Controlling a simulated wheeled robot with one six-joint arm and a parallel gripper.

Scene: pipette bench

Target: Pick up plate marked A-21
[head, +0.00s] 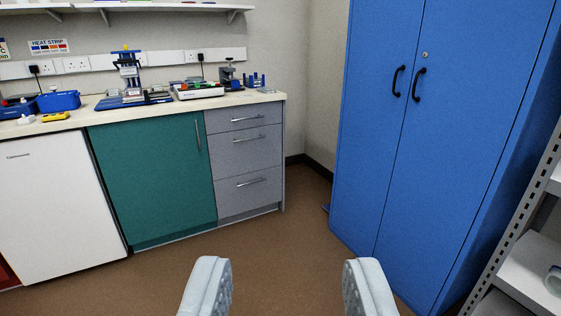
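My gripper (287,285) is at the bottom of the head view. Its two pale fingers stand wide apart with nothing between them, over the brown floor. No plate marked A-21 can be made out in this view. The bench (260,98) runs along the wall at the left, well beyond my gripper, with small lab items on its top. Any markings on those items are too small to read.
A tall blue cabinet (385,150) with shut doors stands at the right. A metal shelf rack (530,265) is at the right edge. Under the bench are a white fridge-like unit (60,210), a green door (155,185) and grey drawers (245,160). The floor (285,230) between is clear.

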